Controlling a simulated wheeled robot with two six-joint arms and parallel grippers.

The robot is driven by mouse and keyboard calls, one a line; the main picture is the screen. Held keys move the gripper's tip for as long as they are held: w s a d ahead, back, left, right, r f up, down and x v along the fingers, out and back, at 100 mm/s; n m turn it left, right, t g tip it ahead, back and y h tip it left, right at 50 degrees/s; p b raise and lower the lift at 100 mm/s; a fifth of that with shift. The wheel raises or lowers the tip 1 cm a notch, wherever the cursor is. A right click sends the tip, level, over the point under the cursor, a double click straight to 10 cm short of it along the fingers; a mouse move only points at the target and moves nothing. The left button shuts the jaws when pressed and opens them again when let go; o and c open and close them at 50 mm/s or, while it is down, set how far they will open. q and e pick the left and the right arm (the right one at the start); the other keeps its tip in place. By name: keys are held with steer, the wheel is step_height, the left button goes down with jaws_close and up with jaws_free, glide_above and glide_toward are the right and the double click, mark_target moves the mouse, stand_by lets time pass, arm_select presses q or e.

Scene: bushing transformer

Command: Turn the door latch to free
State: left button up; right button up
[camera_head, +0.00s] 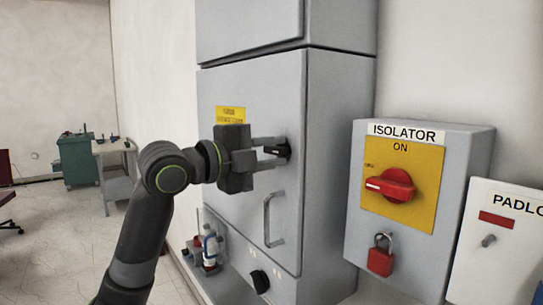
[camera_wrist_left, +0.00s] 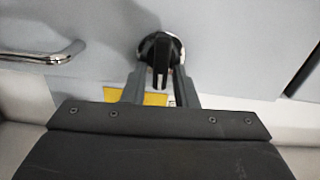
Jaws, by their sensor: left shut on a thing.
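The door latch (camera_head: 283,150) is a small black knob on the grey cabinet door (camera_head: 250,90), near the door's right edge. My left gripper (camera_head: 275,152) reaches it from the left, with its two fingers at the knob. In the left wrist view the black latch (camera_wrist_left: 160,50) has a narrow grip bar between the two fingertips of my left gripper (camera_wrist_left: 160,84). The gripper is shut on the latch. The fingers partly cover the knob in the head view. The door looks closed. My right gripper is not in view.
A metal door handle (camera_head: 268,218) is below the latch. A black knob (camera_head: 260,281) is lower on the cabinet. An isolator box (camera_head: 470,150) with a red switch (camera_head: 391,185) and red padlock (camera_head: 381,260) is at right. Bottles (camera_head: 209,246) stand at the lower left.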

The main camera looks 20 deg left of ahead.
arm_select(q)
steer(key=shift+f+m, duration=0.1)
steer(key=shift+m, duration=0.4)
steer(key=o, duration=0.7)
steer(key=b+v, duration=0.8)
steer(key=v, duration=0.9)
steer(key=shift+s, duration=0.2)
steer(key=shift+w+a, duration=0.1)
steer(key=shift+a, duration=0.1)
